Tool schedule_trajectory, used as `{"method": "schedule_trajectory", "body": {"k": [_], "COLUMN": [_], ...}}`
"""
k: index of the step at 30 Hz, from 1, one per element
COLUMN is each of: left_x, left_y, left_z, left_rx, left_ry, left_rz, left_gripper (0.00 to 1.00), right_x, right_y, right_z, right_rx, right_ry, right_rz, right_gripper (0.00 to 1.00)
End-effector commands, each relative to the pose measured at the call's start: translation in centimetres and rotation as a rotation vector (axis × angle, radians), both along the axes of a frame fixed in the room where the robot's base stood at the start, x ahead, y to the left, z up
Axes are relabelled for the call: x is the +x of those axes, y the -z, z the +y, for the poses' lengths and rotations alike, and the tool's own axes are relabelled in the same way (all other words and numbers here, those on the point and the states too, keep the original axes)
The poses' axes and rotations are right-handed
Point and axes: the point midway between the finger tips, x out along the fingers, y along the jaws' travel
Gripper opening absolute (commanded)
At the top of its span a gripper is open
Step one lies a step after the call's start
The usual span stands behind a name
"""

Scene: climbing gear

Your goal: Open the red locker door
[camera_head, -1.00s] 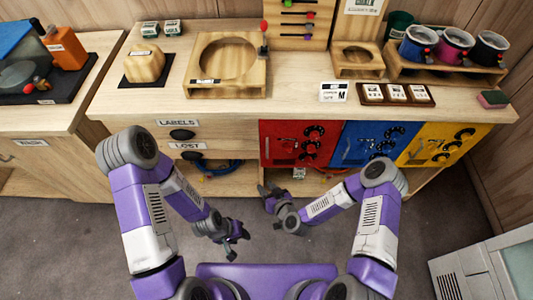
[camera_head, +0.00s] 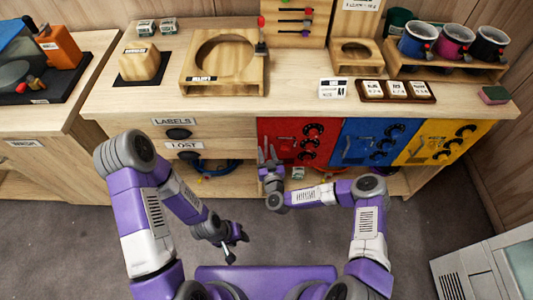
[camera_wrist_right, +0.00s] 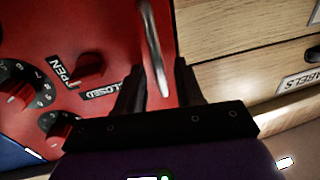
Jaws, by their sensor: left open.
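The red locker door (camera_head: 296,132) is shut flat in the front of the wooden cabinet, with black dials on its right part. In the right wrist view the red door (camera_wrist_right: 60,30) fills the left, with a metal bar handle (camera_wrist_right: 152,40), dials, and a red knob (camera_wrist_right: 86,67) near OPEN and CLOSED labels. My right gripper (camera_head: 268,157) is at the door's left side; in its wrist view the open fingers (camera_wrist_right: 160,88) appear on either side of the handle's lower end. Contact cannot be told. My left gripper (camera_head: 232,243) is open and empty over the floor, away from the cabinet.
A blue door (camera_head: 368,138) and a yellow door (camera_head: 440,142) stand right of the red one. Wooden drawers (camera_head: 215,133) labelled LABELS and LOST are left of it. An open shelf is below. The countertop (camera_head: 290,88) overhangs the doors. Grey floor lies clear in front.

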Motion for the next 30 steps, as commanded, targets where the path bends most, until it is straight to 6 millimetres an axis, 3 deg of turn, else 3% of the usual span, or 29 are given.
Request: {"method": "schedule_trajectory", "body": {"k": [7,14,15,30], "left_x": [0.0,0.0,0.0,-0.01], "left_y": [-0.01,-0.01,-0.01,0.0], "left_z": [-0.01,-0.01,-0.01,-0.01], "left_rx": [0.0,0.0,0.0,0.0], "left_ry": [0.0,0.0,0.0,0.0], "left_rz": [0.0,0.0,0.0,0.0], "left_gripper": [0.43,0.43,0.43,0.43], "right_x": [0.09,0.07,0.07,0.06], "right_y": [-0.04,-0.03,-0.03,-0.02], "right_z": [0.06,0.04,0.04,0.06], "right_rx": [0.0,0.001,0.001,0.0], "right_ry": [-0.001,-0.001,-0.001,-0.002], "right_rz": [0.001,0.0,0.0,0.001], "right_gripper": [0.37,0.01,0.0,0.0]}}
